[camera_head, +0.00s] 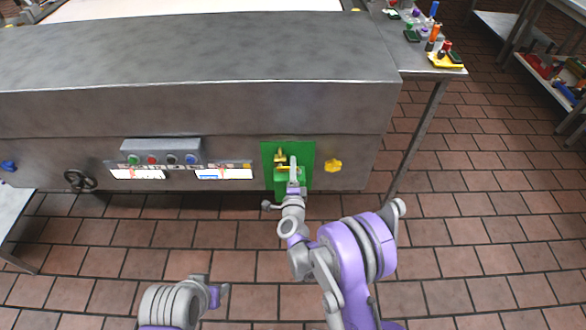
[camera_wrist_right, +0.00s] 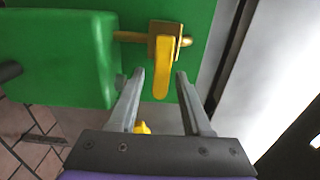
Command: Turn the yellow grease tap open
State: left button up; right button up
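The yellow grease tap (camera_wrist_right: 163,62) shows in the right wrist view, with its handle hanging down in front of a green panel. In the head view the tap (camera_head: 281,157) is small on the green panel (camera_head: 306,150) of the grey machine. My right gripper (camera_wrist_right: 160,78) is open, with one finger on each side of the tap handle's lower part. I cannot tell whether either finger touches it. In the head view my right gripper (camera_head: 293,172) is at the green panel, partly covering it.
A green box (camera_wrist_right: 60,60) projects left of the tap. A yellow knob (camera_head: 333,165) is right of the panel. A button box (camera_head: 161,151) and a black handwheel (camera_head: 80,180) are further left. A side table (camera_head: 420,62) with small items stands right. The tiled floor in front is clear.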

aim_at(285, 167)
grip_shut()
jog(key=shift+r+n, duration=0.1)
jog(key=shift+n, duration=0.2)
jog(key=n+b, duration=0.1)
jog(key=r+n+b, duration=0.1)
jog(key=n, duration=0.1)
jog(key=shift+a, duration=0.15)
jog(key=n, duration=0.2)
jog(key=r+n+b, duration=0.1)
jog(key=n, duration=0.1)
jog(key=shift+a+r, duration=0.15)
jog(key=shift+a, duration=0.2)
jog(key=n, duration=0.2)
jog(key=a+r+n+b, duration=0.1)
jog(key=n, duration=0.2)
jog(key=shift+a+r+n, duration=0.15)
jog(key=shift+a+n, duration=0.1)
jog(key=shift+n, duration=0.05)
jog(key=shift+a+r+n+b, duration=0.1)
jog(key=shift+a+n+b, duration=0.25)
jog(key=shift+n, duration=0.85)
jog(key=shift+a+r+n+b, duration=0.1)
jog(key=shift+a+n, duration=0.4)
jog(key=shift+n, duration=0.7)
